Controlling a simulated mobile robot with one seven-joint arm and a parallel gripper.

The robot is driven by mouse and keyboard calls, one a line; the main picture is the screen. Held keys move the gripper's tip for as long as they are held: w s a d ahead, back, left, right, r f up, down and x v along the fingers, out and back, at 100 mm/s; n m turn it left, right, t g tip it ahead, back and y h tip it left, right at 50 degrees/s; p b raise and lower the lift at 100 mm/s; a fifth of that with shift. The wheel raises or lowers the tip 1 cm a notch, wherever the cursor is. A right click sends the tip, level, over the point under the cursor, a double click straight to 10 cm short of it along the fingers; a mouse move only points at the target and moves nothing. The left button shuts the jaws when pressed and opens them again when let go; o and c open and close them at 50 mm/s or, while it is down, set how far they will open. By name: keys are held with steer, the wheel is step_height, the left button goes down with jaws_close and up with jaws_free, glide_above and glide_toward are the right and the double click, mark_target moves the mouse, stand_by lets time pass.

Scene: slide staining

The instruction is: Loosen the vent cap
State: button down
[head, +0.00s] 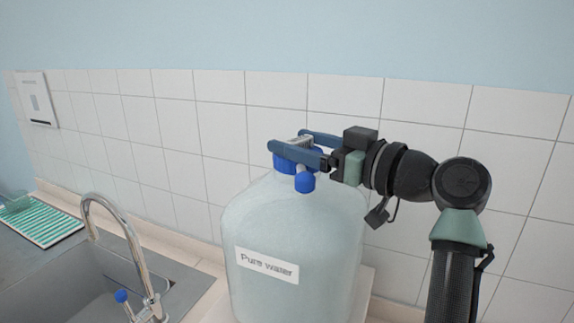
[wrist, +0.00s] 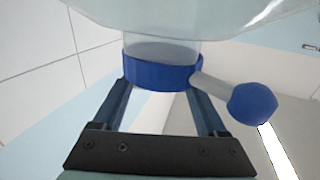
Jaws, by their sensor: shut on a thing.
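A large clear water jug (head: 290,225) labelled "Pure water" stands upright by the tiled wall. A wide blue cap (head: 283,162), which I take for the vent cap, sits on its neck. My gripper (head: 287,140) reaches in from the right, its two blue fingers on either side of the neck top. In the wrist view, upside down, the fingers press against both sides of the blue cap (wrist: 158,74). A short side spout with a small blue knob (head: 305,183) sticks out from the neck; the knob also shows in the wrist view (wrist: 252,103), outside the fingers.
A sink (head: 90,285) with a curved metal tap (head: 115,220) lies at the left. A green striped mat (head: 40,226) is at the far left. The tiled wall (head: 430,110) is close behind the jug. A white box (head: 36,98) hangs on the wall.

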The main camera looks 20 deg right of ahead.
steer(key=n+g+y, duration=0.2)
steer(key=y, duration=0.1)
steer(key=shift+w+b, duration=0.1)
steer(key=shift+b, duration=0.3)
steer(key=shift+a+n+g+y, duration=0.1)
steer(key=shift+n+g+y, duration=0.2)
steer(key=shift+n+y, duration=0.15)
steer(key=shift+a+n+g+y, duration=0.1)
steer(key=shift+n+g+y, duration=0.2)
steer(key=shift+n+y, duration=0.05)
steer(key=shift+c, duration=1)
jaws_free()
steer(key=shift+f, duration=0.1)
steer(key=shift+w, duration=0.2)
steer(key=shift+s, duration=0.1)
steer(key=b+v, duration=0.4)
steer(key=v, duration=0.8)
steer(key=shift+s+d, duration=0.25)
